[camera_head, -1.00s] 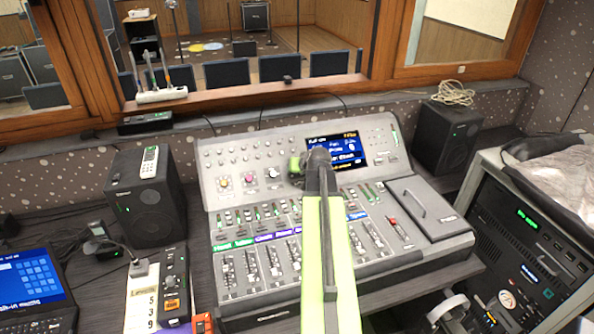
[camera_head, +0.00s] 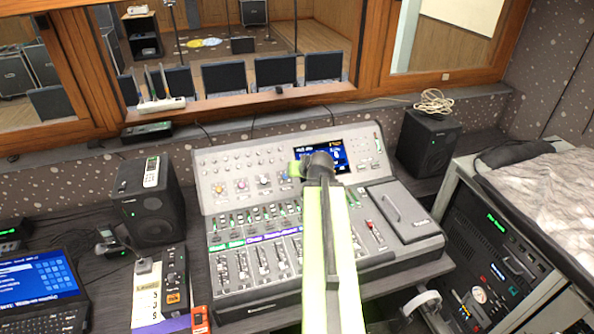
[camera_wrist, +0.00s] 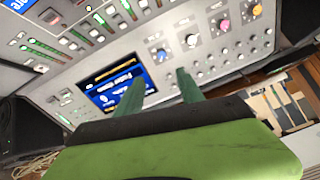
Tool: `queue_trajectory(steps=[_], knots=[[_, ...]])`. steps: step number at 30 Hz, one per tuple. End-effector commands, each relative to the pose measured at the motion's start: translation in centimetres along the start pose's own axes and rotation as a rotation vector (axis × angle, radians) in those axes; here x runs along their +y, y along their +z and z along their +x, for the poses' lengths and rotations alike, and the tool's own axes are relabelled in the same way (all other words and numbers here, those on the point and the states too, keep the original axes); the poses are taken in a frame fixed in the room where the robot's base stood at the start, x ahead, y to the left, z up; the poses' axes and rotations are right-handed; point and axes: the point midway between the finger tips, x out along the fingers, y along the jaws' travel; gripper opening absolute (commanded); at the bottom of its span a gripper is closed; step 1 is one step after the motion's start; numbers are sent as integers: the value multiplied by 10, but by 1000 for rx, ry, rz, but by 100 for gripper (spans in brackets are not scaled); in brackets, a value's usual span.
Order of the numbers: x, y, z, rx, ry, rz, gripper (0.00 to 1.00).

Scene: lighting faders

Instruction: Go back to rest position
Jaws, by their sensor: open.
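The grey mixing console (camera_head: 408,236) with its faders stands on the desk in the middle of the head view. My arm reaches up over the console, green with a dark joint at its far end, and hides part of the fader rows and screen. My gripper (camera_wrist: 162,82) shows in the wrist view as two dark green fingers set apart, open, with nothing between them. The console's lit screen (camera_wrist: 117,90) lies behind the left finger, and coloured knobs (camera_wrist: 222,25) are to the right. The fingers appear clear of the panel, though exact distance is hard to tell.
Black speakers stand left (camera_head: 150,205) and right (camera_head: 428,142) of the console. A laptop (camera_head: 40,290) is at the lower left, near a small device (camera_head: 172,280). An equipment rack (camera_head: 500,262) fills the right. A window (camera_head: 250,60) is behind.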

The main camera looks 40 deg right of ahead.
Motion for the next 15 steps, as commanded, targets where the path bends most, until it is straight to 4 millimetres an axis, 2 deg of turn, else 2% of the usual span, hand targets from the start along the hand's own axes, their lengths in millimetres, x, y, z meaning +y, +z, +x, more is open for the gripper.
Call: queue_trajectory(steps=[11,14,15], knots=[[-10,2,4,-4,-10,-10,45],[-44,6,11,-13,-46,-44,45],[-68,10,16,-20,-72,-69,45]])
